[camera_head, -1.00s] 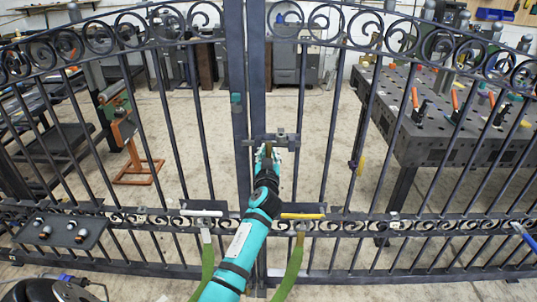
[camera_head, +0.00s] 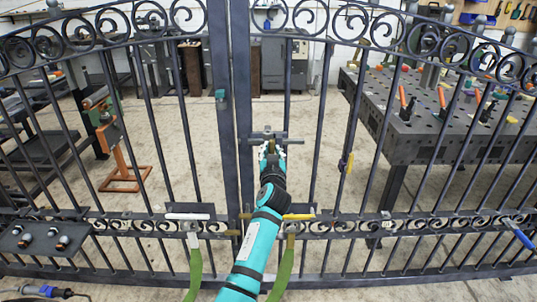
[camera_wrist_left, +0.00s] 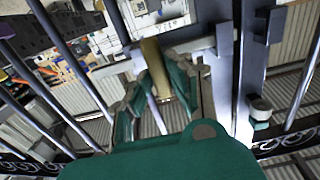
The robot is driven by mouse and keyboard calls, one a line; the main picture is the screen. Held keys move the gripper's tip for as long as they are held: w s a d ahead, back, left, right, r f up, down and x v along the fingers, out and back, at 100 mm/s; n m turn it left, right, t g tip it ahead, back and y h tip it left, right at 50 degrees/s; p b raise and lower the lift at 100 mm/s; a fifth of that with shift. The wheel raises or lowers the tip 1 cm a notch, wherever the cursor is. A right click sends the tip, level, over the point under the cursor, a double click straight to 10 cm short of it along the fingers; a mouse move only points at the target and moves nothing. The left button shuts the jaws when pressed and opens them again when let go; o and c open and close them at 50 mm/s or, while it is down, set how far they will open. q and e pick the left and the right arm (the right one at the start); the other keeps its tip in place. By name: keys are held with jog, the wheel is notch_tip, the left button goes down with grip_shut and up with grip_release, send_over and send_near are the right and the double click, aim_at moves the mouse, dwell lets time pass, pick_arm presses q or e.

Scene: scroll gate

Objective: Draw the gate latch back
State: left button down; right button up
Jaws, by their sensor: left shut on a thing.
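The latch (camera_head: 290,141) is a grey horizontal sliding bar on the dark metal gate (camera_head: 243,110), just right of the two upright posts where the leaves meet. My left gripper (camera_head: 271,150) is shut on the latch's tan handle. In the left wrist view, the tan handle (camera_wrist_left: 152,58) stands between the two teal fingers of the gripper (camera_wrist_left: 160,88), and the pale latch bar (camera_wrist_left: 115,67) runs crosswise beyond them. The fingers partly hide the handle's lower end. Whether the bar's left end still overlaps the posts is hard to tell. My right gripper is not in view.
A dark panel with several knobs (camera_head: 30,240) is at left. Beyond the bars are a perforated metal table (camera_head: 430,145) and an orange stand (camera_head: 125,180).

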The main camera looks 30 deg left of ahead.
pick_arm(q)
jog(key=c, duration=1.6)
grip_release()
jog(key=shift+w+d, duration=0.1)
jog(key=shift+d, duration=0.1)
jog(key=o, duration=0.4)
jog(key=shift+w+d, duration=0.15)
jog(key=shift+d, duration=0.1)
jog(key=shift+c, duration=0.2)
jog(key=v, duration=0.7)
jog(key=shift+s, duration=0.3)
